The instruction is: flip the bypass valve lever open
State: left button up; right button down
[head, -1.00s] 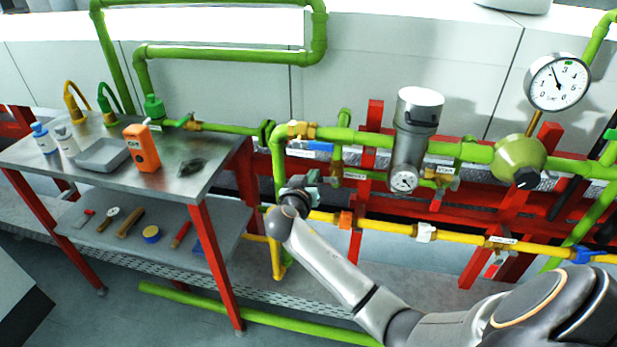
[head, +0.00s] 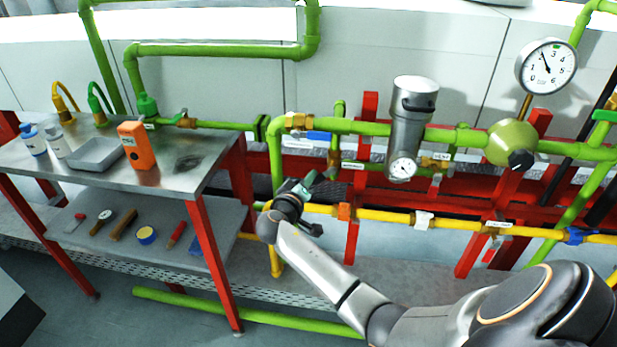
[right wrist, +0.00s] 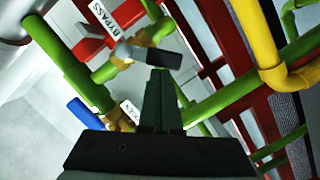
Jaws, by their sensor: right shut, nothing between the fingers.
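The bypass valve (right wrist: 122,56) is a brass body on a thin green branch pipe, beside a white BYPASS tag (right wrist: 118,14) in the right wrist view. Its lever (right wrist: 152,57) is grey with a dark grip and points right, across the branch pipe. My right gripper (right wrist: 160,78) is shut and empty, its tips just below the lever grip in that picture. Whether they touch it, I cannot tell. In the head view, the right gripper (head: 308,184) is in front of the pipes, lower left of the brass branch valve (head: 334,157). The lever is not clear there. My left gripper is not in view.
A blue-handled valve (head: 318,136) sits close by on the main green pipe. A yellow pipe (head: 380,214) and red frame posts (head: 353,240) are close to the right gripper. A grey filter housing (head: 412,110) stands to the right, a steel tool table (head: 190,180) to the left.

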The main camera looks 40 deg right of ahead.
aim_at(318, 183)
jog(key=f+n, duration=0.1)
jog(key=f+n+h+b, duration=0.1)
jog(key=n, duration=0.1)
jog(key=s+d+n, duration=0.1)
jog(key=n, duration=0.1)
jog(key=shift+f+h, duration=0.4)
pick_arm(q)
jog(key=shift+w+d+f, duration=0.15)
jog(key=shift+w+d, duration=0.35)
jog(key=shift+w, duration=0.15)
pick_arm(e)
jog(key=shift+r, duration=0.1)
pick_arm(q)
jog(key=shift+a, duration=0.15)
